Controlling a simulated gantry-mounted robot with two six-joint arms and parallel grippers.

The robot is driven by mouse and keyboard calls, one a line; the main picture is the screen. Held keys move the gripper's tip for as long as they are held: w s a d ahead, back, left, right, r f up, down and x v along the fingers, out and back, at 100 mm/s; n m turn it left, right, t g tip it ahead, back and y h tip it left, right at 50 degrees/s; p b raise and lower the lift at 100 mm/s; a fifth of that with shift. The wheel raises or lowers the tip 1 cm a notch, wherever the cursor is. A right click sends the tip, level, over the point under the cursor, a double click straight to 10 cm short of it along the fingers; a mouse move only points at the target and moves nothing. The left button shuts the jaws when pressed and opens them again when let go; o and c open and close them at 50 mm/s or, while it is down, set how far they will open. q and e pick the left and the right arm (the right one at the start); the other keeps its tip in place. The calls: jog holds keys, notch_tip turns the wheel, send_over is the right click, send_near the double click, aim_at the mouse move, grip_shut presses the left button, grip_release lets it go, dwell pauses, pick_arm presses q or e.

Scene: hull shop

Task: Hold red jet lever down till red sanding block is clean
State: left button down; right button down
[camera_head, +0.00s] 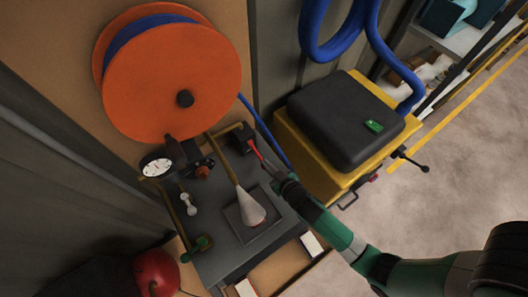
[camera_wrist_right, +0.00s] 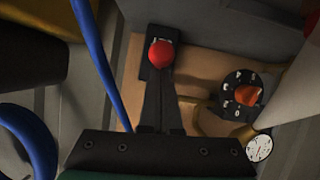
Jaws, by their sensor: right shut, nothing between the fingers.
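The red jet lever (camera_head: 254,148) sticks out from a dark box at the back of the bench; its round red knob (camera_wrist_right: 161,53) shows in the right wrist view. My right gripper (camera_head: 284,181) is shut and empty, and its fingers (camera_wrist_right: 161,95) point at the knob. The tips overlap the knob's lower edge in the picture; I cannot tell whether they touch it. A whitish spray cone (camera_head: 248,206) comes down over a dark square plate on the bench. A reddish patch (camera_head: 256,222) at its base looks like the red sanding block, mostly veiled. My left gripper is out of view.
An orange hose reel (camera_head: 185,85) hangs above the bench (camera_head: 225,262). A gauge (camera_head: 156,164) and a dial with an orange pointer (camera_wrist_right: 248,96) are beside the lever. A yellow machine with a black lid (camera_head: 345,118) stands to the right. Blue hose (camera_wrist_right: 98,60) runs close by.

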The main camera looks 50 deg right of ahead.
jog(key=shift+s+f, duration=0.2)
jog(key=shift+f, duration=0.05)
dwell(0.7)
jog(key=s+a+r+p, duration=0.3)
jog(key=s+r, duration=0.4)
jog(key=s, duration=0.1)
jog(key=shift+a+r+p, duration=0.15)
jog(key=shift+r+p, duration=0.2)
